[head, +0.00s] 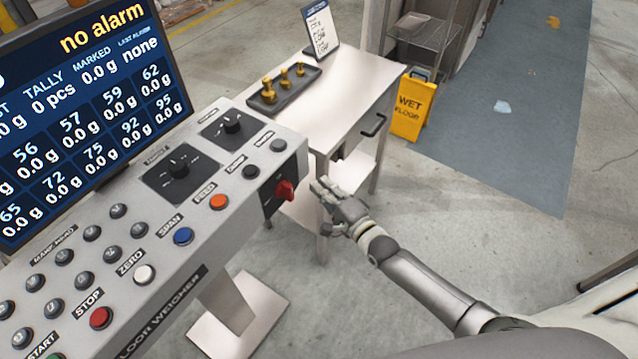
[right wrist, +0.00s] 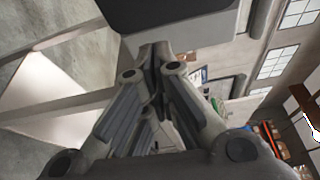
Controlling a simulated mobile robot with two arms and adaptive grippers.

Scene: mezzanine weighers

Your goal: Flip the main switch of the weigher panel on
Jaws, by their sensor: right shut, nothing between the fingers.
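The weigher panel (head: 215,185) is a grey sloped console with buttons and knobs. Its main switch appears to be the red rotary handle (head: 285,190) on a black plate (head: 270,197) at the panel's right end. My right gripper (head: 320,188) is just right of the red handle, with a small apparent gap. In the right wrist view its fingers (right wrist: 154,58) meet at the tips with nothing between them. A dark surface (right wrist: 170,12) and a grey one lie ahead of them; the red handle does not show there. My left gripper is out of view.
A screen (head: 90,100) reading "no alarm" stands behind the panel. A steel table (head: 345,85) holds a tray (head: 262,104) of brass weights and a sign (head: 320,30). A yellow wet-floor sign (head: 410,108) stands beyond.

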